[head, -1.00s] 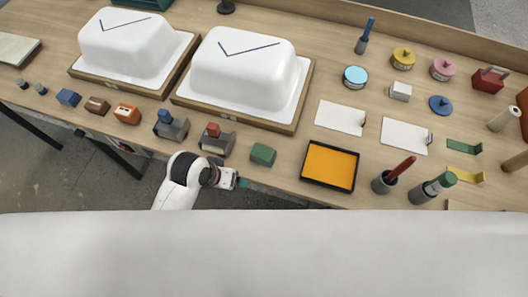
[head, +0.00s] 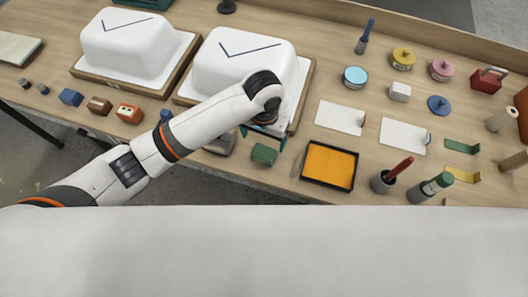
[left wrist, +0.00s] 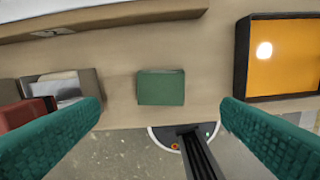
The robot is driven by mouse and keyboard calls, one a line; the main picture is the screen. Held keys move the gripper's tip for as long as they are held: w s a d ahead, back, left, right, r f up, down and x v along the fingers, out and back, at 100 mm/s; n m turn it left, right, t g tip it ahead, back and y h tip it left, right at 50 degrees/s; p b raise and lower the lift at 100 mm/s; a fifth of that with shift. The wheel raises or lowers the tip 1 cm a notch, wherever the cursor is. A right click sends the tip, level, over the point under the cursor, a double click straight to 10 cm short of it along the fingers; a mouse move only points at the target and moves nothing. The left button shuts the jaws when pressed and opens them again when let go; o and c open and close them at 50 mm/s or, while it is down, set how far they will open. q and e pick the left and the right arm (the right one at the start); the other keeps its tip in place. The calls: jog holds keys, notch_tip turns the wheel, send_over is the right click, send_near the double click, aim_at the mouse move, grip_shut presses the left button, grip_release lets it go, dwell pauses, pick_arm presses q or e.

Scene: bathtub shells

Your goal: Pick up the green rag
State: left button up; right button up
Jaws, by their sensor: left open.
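The green rag (head: 263,154) is a small folded block lying on the wooden table near its front edge. It also shows in the left wrist view (left wrist: 161,87), at the upper middle. My left gripper (head: 264,136) is over the table just behind and above the rag in the head view. In the left wrist view its two teal fingers (left wrist: 162,128) are wide apart, one on each side of the rag's column, with nothing between them. The rag is apart from the fingers. My right gripper does not show in either view.
A black tray with orange inside (head: 331,144) lies right of the rag. A grey block tool (head: 222,144) stands to its left, partly hidden by my arm. A white tub shell on a wooden base (head: 240,62) stands behind. The table's front edge is close.

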aim_at(264, 152)
pick_arm(q)
notch_tip(264, 152, down, 9)
jog(key=shift+f+p, duration=0.1)
jog(key=shift+p, duration=0.65)
jog(key=shift+c, duration=0.6)
jog(key=c, duration=0.9)
jog(key=shift+c, duration=0.2)
notch_tip(264, 152, up, 10)
jog(key=shift+r+b, duration=0.15)
jog(key=shift+b, duration=0.35)
jog(key=o, duration=0.3)
jog(key=shift+c, duration=1.1)
